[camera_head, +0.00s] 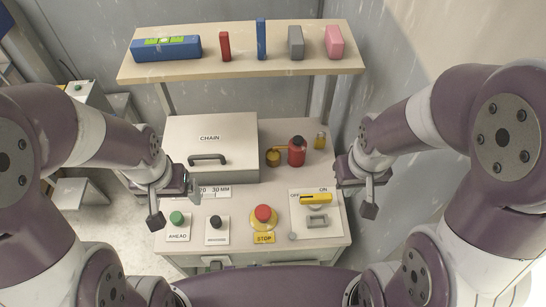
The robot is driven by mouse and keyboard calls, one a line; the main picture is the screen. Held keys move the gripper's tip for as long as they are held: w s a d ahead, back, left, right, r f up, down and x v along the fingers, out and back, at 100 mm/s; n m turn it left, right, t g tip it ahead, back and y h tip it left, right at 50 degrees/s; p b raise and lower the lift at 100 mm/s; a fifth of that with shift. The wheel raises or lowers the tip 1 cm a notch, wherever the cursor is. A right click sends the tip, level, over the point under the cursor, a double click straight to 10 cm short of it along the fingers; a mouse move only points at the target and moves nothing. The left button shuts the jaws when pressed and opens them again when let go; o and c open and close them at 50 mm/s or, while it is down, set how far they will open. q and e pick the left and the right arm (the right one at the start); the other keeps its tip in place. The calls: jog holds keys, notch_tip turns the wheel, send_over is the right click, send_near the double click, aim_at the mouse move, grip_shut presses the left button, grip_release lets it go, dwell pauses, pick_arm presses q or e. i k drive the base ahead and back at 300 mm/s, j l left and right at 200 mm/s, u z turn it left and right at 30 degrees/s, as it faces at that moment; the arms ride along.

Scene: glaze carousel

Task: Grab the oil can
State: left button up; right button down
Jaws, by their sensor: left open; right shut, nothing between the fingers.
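The oil can looks to be the small red can (297,153) with a dark top. It stands upright at the back of the cabinet top, right of the CHAIN box. A thin yellowish part reaches left from it towards a small brass-coloured cup (273,158); I cannot tell whether they are joined. My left gripper (173,201) is open and empty over the left front of the cabinet, well away from the can. My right gripper (357,190) is shut and empty at the cabinet's right edge, right of and nearer than the can, not touching it.
The grey CHAIN box (211,140) with a handle stands left of the can. A small yellow jar (320,141) stands to its right. Buttons, a red STOP knob (263,213) and a yellow-handled switch (316,198) line the front. A shelf (190,69) with several blocks hangs above.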

aim_at(296, 155)
jog(key=j, duration=0.5)
jog(key=j+z, duration=0.25)
jog(key=z, duration=0.15)
jog(key=k+j+z, duration=0.1)
jog(key=z, duration=0.25)
jog(key=k+j+z, duration=0.1)
jog(key=j+z, duration=0.3)
jog(key=k+z, duration=0.15)
jog(key=z, duration=0.7)
